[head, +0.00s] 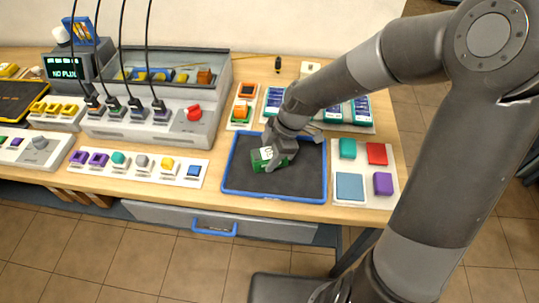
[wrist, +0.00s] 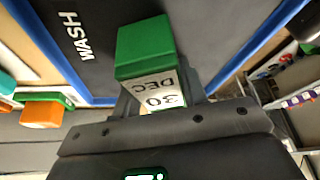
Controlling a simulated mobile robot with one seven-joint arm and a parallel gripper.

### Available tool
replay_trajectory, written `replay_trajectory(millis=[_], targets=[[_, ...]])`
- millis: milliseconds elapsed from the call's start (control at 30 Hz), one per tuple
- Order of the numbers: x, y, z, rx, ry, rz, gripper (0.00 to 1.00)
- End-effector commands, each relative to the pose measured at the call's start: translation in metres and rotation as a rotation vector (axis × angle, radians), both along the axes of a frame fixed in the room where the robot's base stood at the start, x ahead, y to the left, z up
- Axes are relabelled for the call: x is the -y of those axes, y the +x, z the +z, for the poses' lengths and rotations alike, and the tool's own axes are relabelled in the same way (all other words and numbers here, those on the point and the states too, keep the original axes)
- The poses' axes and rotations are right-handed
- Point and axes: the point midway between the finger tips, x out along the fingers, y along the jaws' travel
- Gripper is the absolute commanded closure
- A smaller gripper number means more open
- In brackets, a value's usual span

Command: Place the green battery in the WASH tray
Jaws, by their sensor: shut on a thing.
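The green battery (head: 262,159) is a green block with a white label, and it is between the fingers of my gripper (head: 274,160). In the wrist view the battery (wrist: 145,50) shows a plain green end and a label reading "30 DEC". The WASH tray (head: 309,187) is a dark mat with a raised blue rim; the word WASH (wrist: 75,37) shows on it in the wrist view. My gripper is shut on the battery, over the left middle part of the tray. I cannot tell whether the battery touches the tray floor.
Right of the tray is a white board (head: 362,190) with coloured blocks. Behind stands a rack (head: 356,110) of blue and white items. Left are a strip of coloured knobs (head: 140,164) and a grey charger (head: 190,125) with black cables. The tray's right side is clear.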

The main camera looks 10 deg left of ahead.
Motion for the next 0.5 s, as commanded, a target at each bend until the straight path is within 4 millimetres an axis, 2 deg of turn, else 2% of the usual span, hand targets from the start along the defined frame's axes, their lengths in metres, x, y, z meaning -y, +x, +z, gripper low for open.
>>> replay_trajectory(millis=[200,233,500], targets=[[-0.0001,0.0001,-0.0022,0.000,0.000,0.000,1.00],[0.0001,-0.0002,-0.0030,-0.001,0.000,0.000,0.60],[0.0003,0.0000,-0.0025,0.000,0.000,0.000,0.39]])
